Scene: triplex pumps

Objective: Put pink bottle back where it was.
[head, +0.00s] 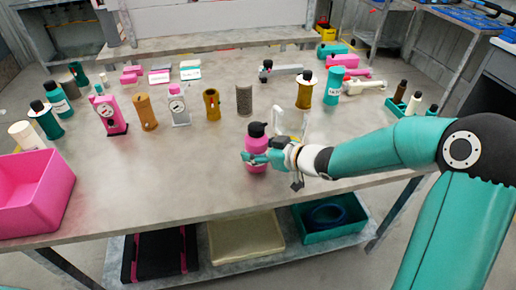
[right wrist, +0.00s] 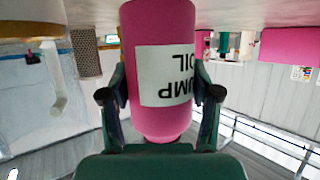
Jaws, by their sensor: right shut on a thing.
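The pink bottle (head: 256,146) with a black cap is upright near the front middle of the table in the head view. In the right wrist view the pink bottle (right wrist: 160,110) fills the middle, with a white label reading "PUMP OIL". My right gripper (head: 256,158) is shut around the bottle's body, with a dark finger on each side of it in the right wrist view (right wrist: 160,100). I cannot tell whether the bottle's base touches the table. My left gripper is not in view.
A pink bin (head: 30,195) stands at the table's front left. Several bottles, pumps and cylinders stand behind, including a grey cylinder (head: 244,100), a brown bottle (head: 304,92) and a teal bottle (head: 332,86). A white bracket-like thing (head: 291,120) is just behind my gripper. The front left-middle is clear.

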